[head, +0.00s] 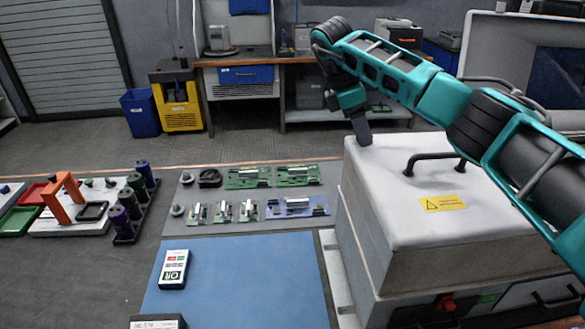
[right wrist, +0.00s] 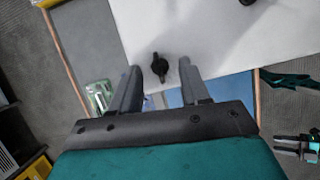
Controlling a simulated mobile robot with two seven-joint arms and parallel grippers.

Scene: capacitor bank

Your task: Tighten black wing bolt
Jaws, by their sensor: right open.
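The black wing bolt (right wrist: 159,67) stands on the white lid, near its edge, in the right wrist view. In the head view it is hidden behind my right gripper. My right gripper (head: 363,138) points down at the far left corner of the white box (head: 390,215). In the right wrist view the fingers of my right gripper (right wrist: 158,77) are open, one on each side of the bolt, with a gap on both sides. A small grey and teal part at the right edge of that view seems to be my left gripper (right wrist: 298,147); its jaw state is unclear.
A black handle (head: 435,158) rises from the box lid. Left of the box lie green circuit boards (head: 272,176), a blue mat (head: 240,270) and a white handheld meter (head: 173,268). A rack of spools (head: 128,205) stands farther left. The mat's middle is clear.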

